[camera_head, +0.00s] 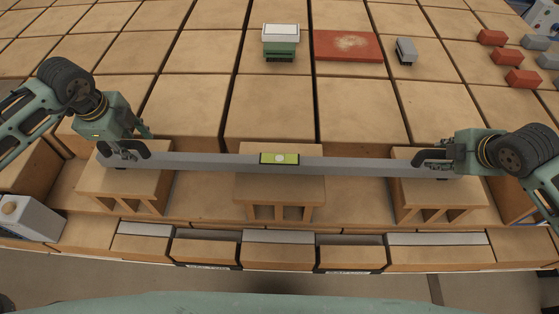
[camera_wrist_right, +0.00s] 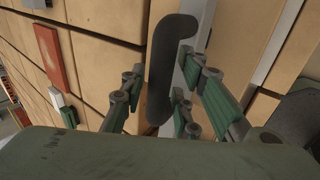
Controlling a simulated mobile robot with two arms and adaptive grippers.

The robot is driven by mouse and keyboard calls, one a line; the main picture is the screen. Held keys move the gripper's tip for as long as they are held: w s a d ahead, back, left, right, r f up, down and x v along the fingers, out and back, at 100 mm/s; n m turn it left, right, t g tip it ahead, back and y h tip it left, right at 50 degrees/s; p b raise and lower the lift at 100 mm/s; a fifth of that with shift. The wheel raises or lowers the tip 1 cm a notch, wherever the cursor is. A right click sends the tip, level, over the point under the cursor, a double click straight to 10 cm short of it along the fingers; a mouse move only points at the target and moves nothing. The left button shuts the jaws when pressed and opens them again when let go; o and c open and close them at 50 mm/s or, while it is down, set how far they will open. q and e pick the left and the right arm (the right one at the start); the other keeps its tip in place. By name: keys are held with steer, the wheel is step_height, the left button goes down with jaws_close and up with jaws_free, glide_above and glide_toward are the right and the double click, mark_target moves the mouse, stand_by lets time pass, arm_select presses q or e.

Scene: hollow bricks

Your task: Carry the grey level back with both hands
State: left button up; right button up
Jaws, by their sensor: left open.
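The grey level (camera_head: 215,161) is a long straight bar with a yellow-green vial (camera_head: 279,158) at its middle. It lies across three hollow bricks at the near side, spanning left to right. My left gripper (camera_head: 124,150) is at the level's left end, its fingers open around the bar. My right gripper (camera_head: 436,160) is at the right end. In the right wrist view, its spread fingers (camera_wrist_right: 160,100) stand on either side of the level's end and a dark curved piece (camera_wrist_right: 168,65). A gap shows on the left side. The exact contact is partly hidden.
The supporting hollow bricks (camera_head: 280,185) stand on a lower brick row. Behind lie a green-and-white block (camera_head: 281,42), a red slab (camera_head: 348,45) and a small grey block (camera_head: 405,51). Several red and grey pieces (camera_head: 508,56) are at the far right. The brick surface behind the level is mostly clear.

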arm_select(q)
steer(key=shift+f, duration=0.3)
arm_select(e)
steer(key=shift+w+f, duration=0.15)
steer(key=shift+f, duration=0.1)
arm_select(q)
steer(key=shift+c, duration=0.3)
arm_select(e)
steer(key=shift+c, duration=0.5)
arm_select(q)
steer(key=c, duration=0.6)
arm_select(e)
steer(key=c, duration=0.6)
arm_select(q)
steer(key=c, duration=0.4)
arm_select(e)
jaws_close()
arm_select(q)
jaws_close()
